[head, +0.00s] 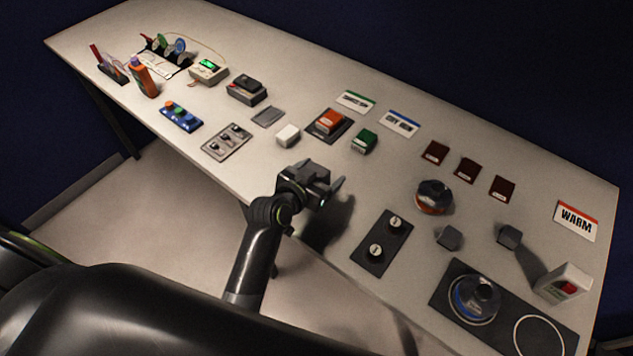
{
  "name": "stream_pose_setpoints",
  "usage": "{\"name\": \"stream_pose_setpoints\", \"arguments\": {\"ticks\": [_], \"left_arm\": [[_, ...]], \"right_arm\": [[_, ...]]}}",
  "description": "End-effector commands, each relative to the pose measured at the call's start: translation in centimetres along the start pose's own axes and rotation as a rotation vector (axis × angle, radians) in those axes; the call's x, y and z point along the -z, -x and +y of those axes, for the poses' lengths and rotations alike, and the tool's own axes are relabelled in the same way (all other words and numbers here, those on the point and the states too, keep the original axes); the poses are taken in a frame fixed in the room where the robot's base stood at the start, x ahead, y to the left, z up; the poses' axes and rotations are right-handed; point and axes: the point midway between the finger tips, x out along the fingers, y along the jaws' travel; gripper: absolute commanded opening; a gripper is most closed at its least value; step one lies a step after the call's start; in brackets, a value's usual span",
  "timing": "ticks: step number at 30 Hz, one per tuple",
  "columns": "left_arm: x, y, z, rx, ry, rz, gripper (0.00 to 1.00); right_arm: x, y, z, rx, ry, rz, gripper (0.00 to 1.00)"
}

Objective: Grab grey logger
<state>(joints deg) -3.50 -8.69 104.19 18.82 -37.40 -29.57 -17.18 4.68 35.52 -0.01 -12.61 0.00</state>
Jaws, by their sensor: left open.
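My left gripper (331,192) is open and empty, above the front edge of the table near its middle. A small pale grey block (288,135), which may be the grey logger, stands on the table beyond the gripper and a little to its left, clear of the fingers. A green block (364,141) of similar size is to its right. An orange-topped block (330,121) sits on a dark pad between and behind them. I cannot read a label on the pale block. My right gripper is not in view.
The table (400,185) is bare just beyond the gripper. A grey flat pad (268,116) and a switch panel (227,141) lie left of the pale block. A dark two-knob panel (382,242) and a round orange-and-black container (434,196) are to the right.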

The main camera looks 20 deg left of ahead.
Motion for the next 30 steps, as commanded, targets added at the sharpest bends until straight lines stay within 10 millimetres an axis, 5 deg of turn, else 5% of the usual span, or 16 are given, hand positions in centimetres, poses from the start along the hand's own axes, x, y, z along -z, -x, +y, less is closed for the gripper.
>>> {"name": "stream_pose_setpoints", "arguments": {"ticks": [2, 13, 23, 30], "left_arm": [[0.0, 0.0, 0.0, 0.000, 0.000, 0.000, 0.77], [0.0, 0.0, 0.0, 0.000, 0.000, -0.001, 0.28], [0.7, 0.2, 0.0, 0.000, -0.001, 0.003, 0.27], [4.4, 1.7, 0.0, 0.000, -0.002, 0.007, 0.27]], "right_arm": [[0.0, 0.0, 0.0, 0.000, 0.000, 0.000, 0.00], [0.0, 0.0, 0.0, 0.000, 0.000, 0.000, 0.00], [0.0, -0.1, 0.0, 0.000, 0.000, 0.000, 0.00], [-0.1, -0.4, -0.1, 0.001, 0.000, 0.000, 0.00]]}}
